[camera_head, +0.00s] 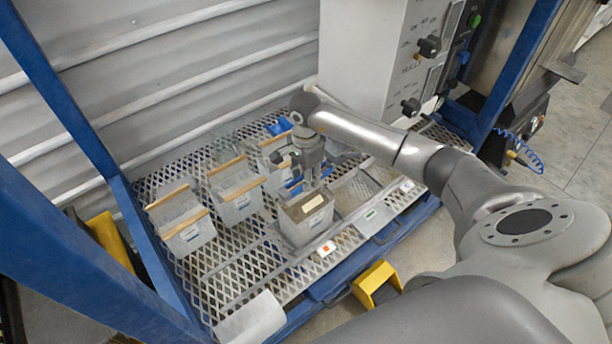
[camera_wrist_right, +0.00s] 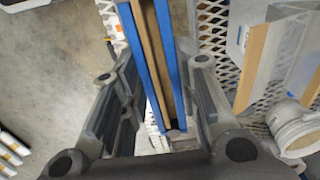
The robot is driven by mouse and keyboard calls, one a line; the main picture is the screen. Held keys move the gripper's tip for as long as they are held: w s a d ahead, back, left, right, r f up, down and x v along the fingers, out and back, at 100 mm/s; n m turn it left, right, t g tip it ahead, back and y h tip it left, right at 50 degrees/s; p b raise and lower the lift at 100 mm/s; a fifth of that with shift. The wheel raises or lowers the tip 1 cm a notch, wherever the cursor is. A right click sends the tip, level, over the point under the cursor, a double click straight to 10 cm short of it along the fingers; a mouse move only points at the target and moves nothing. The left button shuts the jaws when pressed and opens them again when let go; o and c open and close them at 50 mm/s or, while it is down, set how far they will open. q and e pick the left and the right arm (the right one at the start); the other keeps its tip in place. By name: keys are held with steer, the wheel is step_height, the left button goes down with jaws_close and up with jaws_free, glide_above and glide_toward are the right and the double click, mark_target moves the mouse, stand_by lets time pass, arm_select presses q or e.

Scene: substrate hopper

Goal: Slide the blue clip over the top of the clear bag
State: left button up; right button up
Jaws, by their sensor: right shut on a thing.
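My right gripper (camera_head: 312,165) hangs over the mesh shelf, its fingers pointing down. In the right wrist view, my right gripper (camera_wrist_right: 165,110) has its fingers on either side of the blue clip (camera_wrist_right: 170,55), seen as two long parallel blue bars, and is shut on it. A tan strip (camera_wrist_right: 150,50) shows between the bars; I cannot tell if it is a bag's top. Part of the clip shows blue below the gripper (camera_head: 293,186). Clear bags with tan top edges stand to the left, one (camera_head: 240,203) nearest and another (camera_head: 187,232) further left. My left gripper is out of view.
Another blue piece (camera_head: 279,127) lies behind. The white control box (camera_head: 365,60) stands at the back right. The mesh shelf (camera_head: 240,270) has free room at the front left.

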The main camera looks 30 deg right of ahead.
steer(key=o, duration=1)
steer(key=shift+o, duration=0.2)
steer(key=o, duration=0.6)
steer(key=shift+c, duration=0.2)
steer(key=shift+r, duration=0.15)
steer(key=shift+r+p, duration=2.1)
steer(key=shift+r, duration=1.35)
